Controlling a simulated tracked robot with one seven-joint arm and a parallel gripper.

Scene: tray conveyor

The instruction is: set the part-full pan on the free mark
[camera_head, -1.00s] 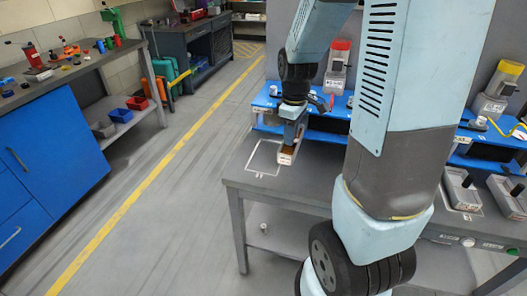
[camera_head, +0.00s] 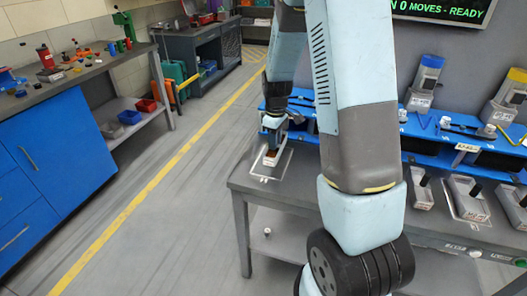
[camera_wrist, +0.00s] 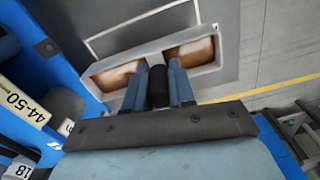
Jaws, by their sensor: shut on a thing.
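My gripper (camera_head: 272,140) is shut on the black knob of a narrow pale pan (camera_head: 268,162). In the wrist view, my gripper (camera_wrist: 158,86) stands at the middle of the pan, with brown contents showing on both sides of the knob. The free mark, a white outline (camera_head: 287,164) on the grey bench, lies under and around the pan at the bench's left end. Part of the outline (camera_wrist: 130,20) also shows beyond the pan in the wrist view. The pan is slightly turned against it. I cannot tell whether the pan touches the bench.
Several pans with black knobs stand at the right of the bench, one of them (camera_head: 468,201) on a white outline. A blue rack (camera_head: 300,103) runs along the back, close behind my gripper. The floor left of the bench is clear.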

